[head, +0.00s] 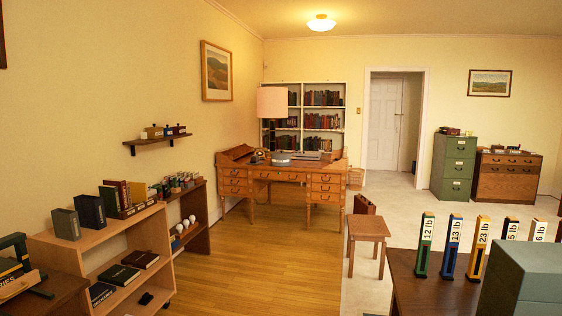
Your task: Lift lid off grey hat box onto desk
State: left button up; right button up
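A small round grey box (281,159), which looks like the hat box, sits on the wooden desk (236,172) across the room. It is too small in the picture to make out the seam between its lid and its body. The desk has drawers on both sides and stands in front of the bookcase. Neither of my grippers is in view.
A pink-shaded lamp (272,103) and a typewriter-like object (307,155) flank the round box. Wooden floor (255,265) is open toward the desk. Low shelves (150,235) line the left, a stool (368,228) stands right of centre, and a dark table (425,285) is near right.

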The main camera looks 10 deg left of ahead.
aim_at(276, 160)
jog(key=i+j+u, duration=0.15)
jog(key=i, duration=0.4)
jog(key=i+j+u, duration=0.1)
jog(key=i+j, duration=0.2)
jog(key=i, duration=0.25)
jog(key=i+j+u, duration=0.15)
jog(key=i, duration=0.4)
jog(key=i+l+z, duration=0.15)
jog(key=i+z, duration=0.15)
jog(key=i, duration=0.8)
jog(key=i+j+z, duration=0.1)
jog(key=i+z, duration=0.15)
jog(key=i, duration=0.85)
jog(key=i+u, duration=0.15)
jog(key=i, duration=0.4)
jog(key=i+u, duration=0.15)
jog(key=i, duration=0.45)
jog(key=i+l+u, duration=0.15)
jog(key=i, duration=0.4)
jog(key=i+l+u, duration=0.1)
jog(key=i, duration=0.45)
jog(key=i+l+u, duration=0.25)
jog(key=i+u, duration=0.2)
jog(key=i+l+u, duration=0.45)
jog(key=i, duration=0.2)
jog(key=i+l+u, duration=0.45)
jog(key=l, duration=0.15)
jog(key=i+l+u, duration=0.4)
jog(key=l, duration=0.3)
jog(key=k, duration=0.1)
